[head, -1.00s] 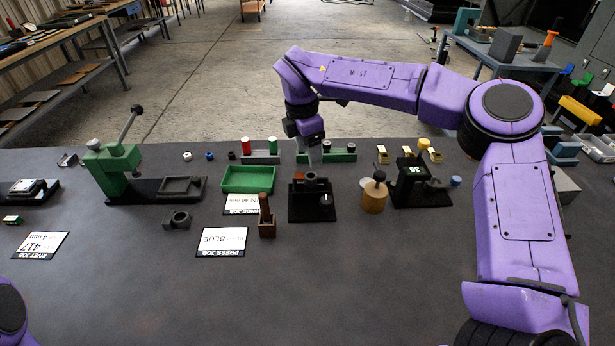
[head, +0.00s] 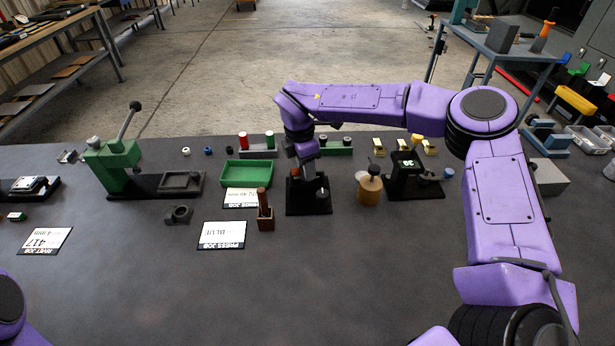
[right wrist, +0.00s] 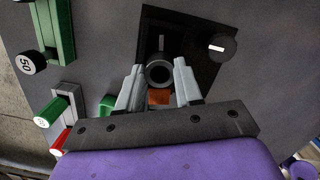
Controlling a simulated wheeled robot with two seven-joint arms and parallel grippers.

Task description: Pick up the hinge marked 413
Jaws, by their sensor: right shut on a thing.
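My right gripper (head: 304,166) is down at a black fixture (head: 309,204) in the middle of the bench. In the right wrist view its two grey fingers stand on either side of a dark round piece with a hole (right wrist: 158,73), and it is shut on this piece. A brown-orange part (right wrist: 159,98) shows between the fingers. I cannot read any mark on the held piece, and no 413 is readable in view. Several small brass-coloured pieces (head: 416,144) sit at the back right. My left gripper is out of view.
A tan round pot (head: 369,190) and a black stand (head: 409,176) are close on the right. The front bench is clear.

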